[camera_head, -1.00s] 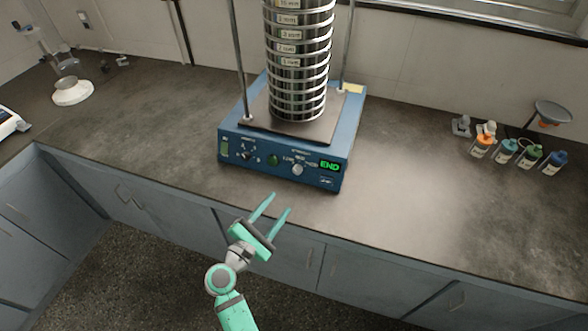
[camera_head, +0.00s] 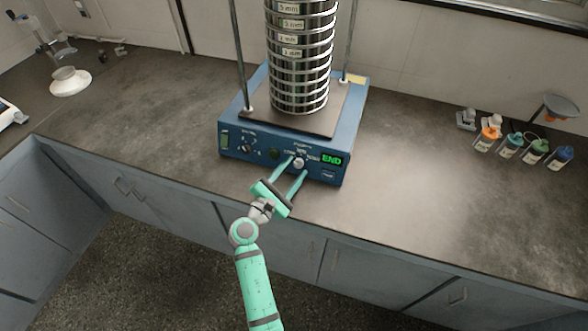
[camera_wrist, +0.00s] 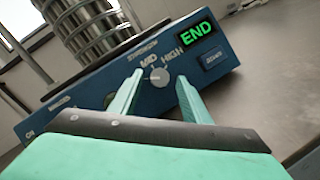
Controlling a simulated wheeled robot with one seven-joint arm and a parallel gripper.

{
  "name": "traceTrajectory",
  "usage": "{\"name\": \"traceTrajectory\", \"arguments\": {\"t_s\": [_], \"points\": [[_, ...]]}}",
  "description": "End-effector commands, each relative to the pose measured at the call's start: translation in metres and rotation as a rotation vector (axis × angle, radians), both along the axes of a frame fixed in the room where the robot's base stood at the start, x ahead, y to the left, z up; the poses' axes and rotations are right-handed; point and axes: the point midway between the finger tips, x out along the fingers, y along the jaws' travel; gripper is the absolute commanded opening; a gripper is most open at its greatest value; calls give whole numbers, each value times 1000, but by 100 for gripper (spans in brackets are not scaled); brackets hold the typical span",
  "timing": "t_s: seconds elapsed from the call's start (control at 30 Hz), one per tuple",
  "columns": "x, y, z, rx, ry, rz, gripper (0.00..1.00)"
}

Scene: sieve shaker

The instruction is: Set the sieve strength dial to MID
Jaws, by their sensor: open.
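The blue sieve shaker (camera_head: 232,133) stands on the counter with a tall stack of metal sieves (camera_head: 300,70). Its strength dial (camera_wrist: 159,77) is a small round pale knob on the front panel, below the MID label and left of HIGH. I cannot tell which label it points to. The dial also shows in the head view (camera_head: 299,164). My gripper (camera_head: 298,166) is open at the front panel. Its two green fingers lie on either side of the dial in the wrist view (camera_wrist: 160,78), with visible gaps; contact is not visible.
A green END display (camera_wrist: 196,31) glows right of the dial, above a blue button (camera_wrist: 215,59). Another dial (camera_head: 247,148) is at the panel's left. Several small bottles (camera_head: 510,147) stand far right. The counter right of the shaker (camera_head: 400,180) is clear.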

Motion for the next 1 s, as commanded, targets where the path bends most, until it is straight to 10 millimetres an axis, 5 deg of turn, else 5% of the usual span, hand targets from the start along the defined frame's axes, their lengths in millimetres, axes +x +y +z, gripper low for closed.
{"name": "traceTrajectory", "arguments": {"t_s": [0.37,0.57,1.0], "points": [[5,-3,0,0,0,1,43],[5,-3,0,0,0,1,2],[6,-2,1,71,-22,-25,2]]}}
